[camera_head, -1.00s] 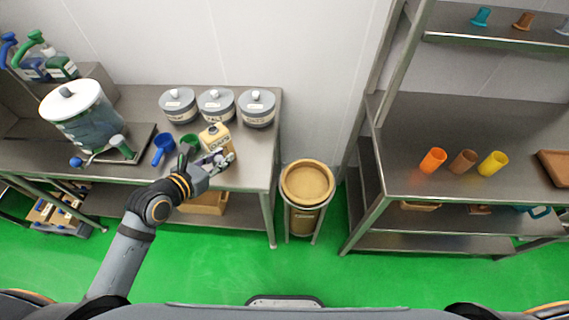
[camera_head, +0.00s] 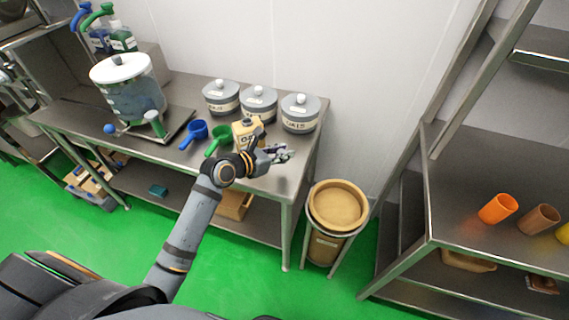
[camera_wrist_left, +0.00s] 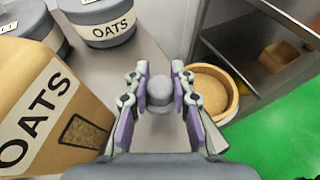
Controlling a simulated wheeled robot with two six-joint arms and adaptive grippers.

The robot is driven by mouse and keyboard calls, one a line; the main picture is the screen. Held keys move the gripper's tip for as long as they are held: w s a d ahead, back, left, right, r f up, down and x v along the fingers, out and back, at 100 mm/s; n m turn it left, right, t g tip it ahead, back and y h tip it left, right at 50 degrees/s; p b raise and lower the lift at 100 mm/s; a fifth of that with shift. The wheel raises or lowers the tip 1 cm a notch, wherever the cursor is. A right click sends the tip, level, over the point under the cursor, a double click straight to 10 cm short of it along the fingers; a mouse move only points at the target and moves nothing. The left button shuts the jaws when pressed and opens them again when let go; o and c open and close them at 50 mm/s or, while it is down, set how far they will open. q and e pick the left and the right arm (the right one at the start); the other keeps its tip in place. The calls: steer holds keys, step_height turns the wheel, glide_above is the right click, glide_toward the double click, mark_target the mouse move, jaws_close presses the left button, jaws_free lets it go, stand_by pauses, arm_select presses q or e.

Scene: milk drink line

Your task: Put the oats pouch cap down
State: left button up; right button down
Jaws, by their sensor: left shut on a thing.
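My left gripper (camera_head: 281,154) is low over the right end of the steel table (camera_head: 291,181), just right of the oats pouch (camera_head: 240,129). In the left wrist view, the gripper (camera_wrist_left: 159,90) is shut on the grey oats pouch cap (camera_wrist_left: 159,91), which sits between its two fingers. I cannot tell whether the cap touches the table top. The tan oats pouch (camera_wrist_left: 40,105) stands upright at the left of the wrist view, apart from the gripper. In the head view the cap is too small to make out. My right gripper is not in view.
Grey lidded tubs, one labelled OATS (camera_head: 300,113), stand along the wall behind. A blue scoop (camera_head: 195,132) and a green scoop (camera_head: 217,139) lie left of the pouch. A tan bin (camera_head: 338,206) stands on the floor past the table's right edge.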

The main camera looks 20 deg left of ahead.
mark_target(284, 166)
arm_select(q)
steer(key=shift+w+f, duration=0.9)
steer(key=shift+f, duration=0.2)
step_height(284, 166, down, 3)
steer(key=shift+f+b, duration=0.1)
steer(key=shift+b, duration=0.25)
steer(key=o, duration=0.8)
steer(key=shift+c, duration=0.2)
